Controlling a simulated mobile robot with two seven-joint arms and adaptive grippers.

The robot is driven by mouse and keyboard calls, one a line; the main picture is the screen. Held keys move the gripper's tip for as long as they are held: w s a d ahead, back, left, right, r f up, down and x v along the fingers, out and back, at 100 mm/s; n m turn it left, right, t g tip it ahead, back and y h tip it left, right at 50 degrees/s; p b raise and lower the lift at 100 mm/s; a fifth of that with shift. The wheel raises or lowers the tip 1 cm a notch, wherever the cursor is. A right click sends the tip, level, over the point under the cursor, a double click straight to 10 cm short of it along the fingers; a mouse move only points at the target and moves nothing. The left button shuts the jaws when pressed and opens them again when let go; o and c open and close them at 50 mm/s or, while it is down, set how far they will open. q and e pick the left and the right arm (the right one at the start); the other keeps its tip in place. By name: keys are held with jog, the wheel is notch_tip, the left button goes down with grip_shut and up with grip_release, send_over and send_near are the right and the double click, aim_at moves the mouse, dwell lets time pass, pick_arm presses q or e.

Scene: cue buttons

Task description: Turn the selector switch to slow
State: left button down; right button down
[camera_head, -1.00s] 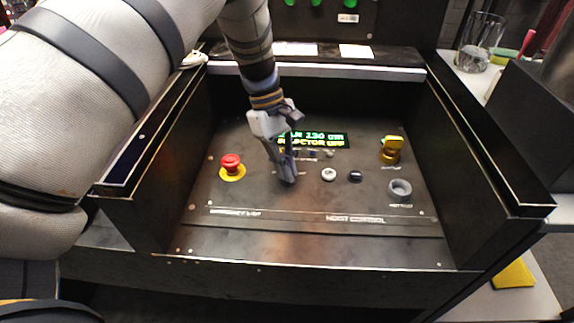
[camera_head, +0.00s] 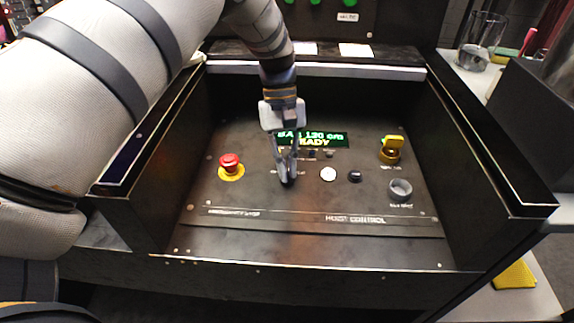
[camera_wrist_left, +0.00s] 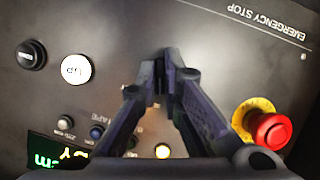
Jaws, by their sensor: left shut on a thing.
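My left gripper (camera_head: 288,179) reaches down onto the dark control panel (camera_head: 250,200), between the red emergency stop and the white button. In the left wrist view its two fingers (camera_wrist_left: 161,60) come together at the panel, shut on the selector switch. The fingers hide the switch almost wholly, so its pointer and marks cannot be read. The green display (camera_head: 312,139) behind the gripper shows a line with 130 cm and, below it, READY. My right gripper is not in view.
The red emergency stop (camera_head: 230,162) is left of the gripper. A white UP button (camera_head: 328,174) and a black button (camera_head: 355,176) are to its right. A yellow switch (camera_head: 391,149) and a grey ring (camera_head: 400,189) lie farther right. Dark side walls (camera_head: 485,150) enclose the panel.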

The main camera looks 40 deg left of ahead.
pick_arm(q)
jog(key=shift+m+g+y, duration=0.3)
jog(key=shift+m+y, duration=0.2)
jog(key=shift+m, duration=1)
jog(key=c, duration=1.7)
grip_release()
jog(key=v, duration=1.2)
jog(key=shift+w, duration=0.1)
jog(key=shift+d+f, duration=0.1)
